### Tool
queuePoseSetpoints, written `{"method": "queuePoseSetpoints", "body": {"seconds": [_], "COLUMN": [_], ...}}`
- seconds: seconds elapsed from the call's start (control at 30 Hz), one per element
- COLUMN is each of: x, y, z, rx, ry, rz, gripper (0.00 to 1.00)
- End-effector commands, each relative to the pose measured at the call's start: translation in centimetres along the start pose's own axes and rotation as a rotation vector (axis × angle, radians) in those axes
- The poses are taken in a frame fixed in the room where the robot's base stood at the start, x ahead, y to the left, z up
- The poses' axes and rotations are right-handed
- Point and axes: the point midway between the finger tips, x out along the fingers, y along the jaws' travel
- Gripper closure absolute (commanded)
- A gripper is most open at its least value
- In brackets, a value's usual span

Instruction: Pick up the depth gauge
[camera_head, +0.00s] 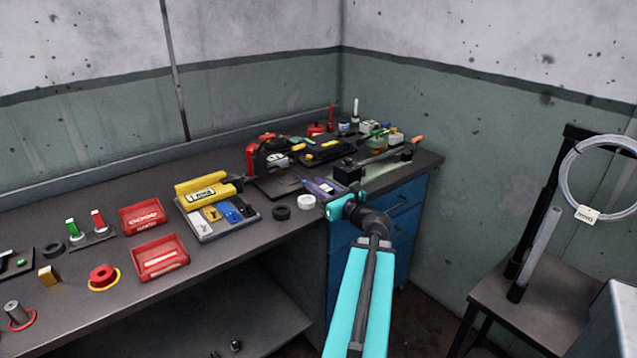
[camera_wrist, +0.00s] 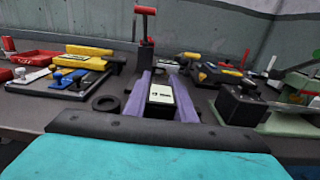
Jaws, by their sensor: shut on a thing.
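A small dark block with a white label (camera_wrist: 161,96), which I take to be the depth gauge, sits between the two purple fingers of my gripper (camera_wrist: 160,88) in the wrist view. The label's print is too small to read. My gripper is shut on it, with one finger along each side. In the head view my gripper (camera_head: 320,186) is at the bench's front edge near the corner, and the held piece is hardly visible there. I cannot tell whether it touches the bench top.
A black block (camera_head: 348,171) stands close on the right. A tray with yellow, blue and white pieces (camera_head: 246,222) and red bins (camera_head: 160,257) are further left. A red-handled clamp (camera_wrist: 145,26) stands behind.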

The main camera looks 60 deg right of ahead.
Motion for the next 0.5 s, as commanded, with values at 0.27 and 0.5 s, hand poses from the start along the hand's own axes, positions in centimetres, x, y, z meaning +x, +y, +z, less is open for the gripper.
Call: {"method": "queuePoseSetpoints", "body": {"seconds": [0.27,0.5], "x": [-0.33,-0.77], "y": [0.33,0.76], "z": [0.63,0.7], "rx": [0.002,0.002], "ry": [0.0,0.0], "rz": [0.002,0.002], "gripper": [1.0,1.0]}}
